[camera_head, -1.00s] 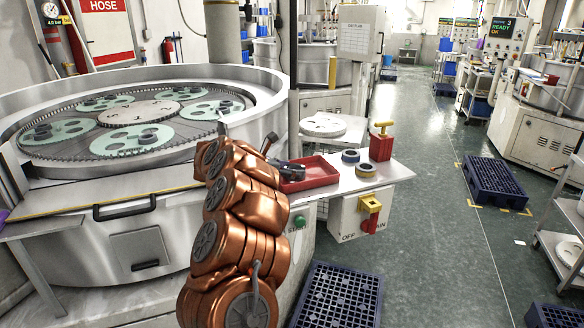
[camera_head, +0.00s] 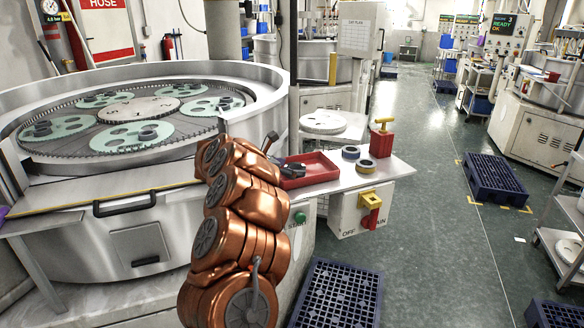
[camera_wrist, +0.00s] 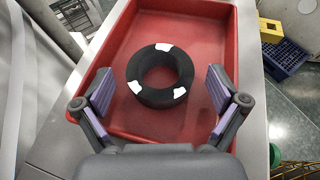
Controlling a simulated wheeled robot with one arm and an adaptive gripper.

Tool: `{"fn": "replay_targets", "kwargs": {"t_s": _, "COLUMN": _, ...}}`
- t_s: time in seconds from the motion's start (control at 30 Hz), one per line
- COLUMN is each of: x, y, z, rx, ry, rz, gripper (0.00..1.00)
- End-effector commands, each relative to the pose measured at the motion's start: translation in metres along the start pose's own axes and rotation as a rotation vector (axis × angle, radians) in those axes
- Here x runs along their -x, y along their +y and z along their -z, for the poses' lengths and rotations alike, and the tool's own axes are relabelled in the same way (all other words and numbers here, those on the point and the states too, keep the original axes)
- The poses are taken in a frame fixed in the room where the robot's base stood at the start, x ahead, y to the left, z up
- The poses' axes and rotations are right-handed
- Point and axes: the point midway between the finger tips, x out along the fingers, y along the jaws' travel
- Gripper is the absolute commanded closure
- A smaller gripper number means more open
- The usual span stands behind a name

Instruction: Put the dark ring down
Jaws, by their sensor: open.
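The dark ring (camera_wrist: 160,76) lies flat on the floor of a red tray (camera_wrist: 205,25) in the wrist view. It is black, with white patches on its upper face. My gripper (camera_wrist: 160,93) is open, its two purple-padded fingers apart on either side of the ring with gaps between pads and ring. In the head view my gripper (camera_head: 276,152) is at the left end of the red tray (camera_head: 322,176), partly hidden by my copper-coloured arm. The ring is hard to make out there.
Two dark rings, one nearer (camera_head: 365,166) and one farther (camera_head: 350,153), lie on the bench right of the tray. A red box with a yellow handle (camera_head: 381,143) stands beside them. The lapping machine (camera_head: 150,205) fills the left; a white disc (camera_head: 323,122) lies behind.

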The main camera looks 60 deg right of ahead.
Motion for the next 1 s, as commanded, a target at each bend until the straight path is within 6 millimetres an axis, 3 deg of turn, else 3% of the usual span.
{"fn": "replay_targets", "kwargs": {"t_s": 0.43, "x": 0.004, "y": 0.000, "z": -0.004, "rx": 0.001, "ry": 0.000, "rz": -0.002, "gripper": 0.03}}
{"fn": "replay_targets", "kwargs": {"t_s": 1.0, "x": 0.090, "y": 0.001, "z": 0.000, "rx": -0.001, "ry": 0.002, "rz": -0.004, "gripper": 0.03}}
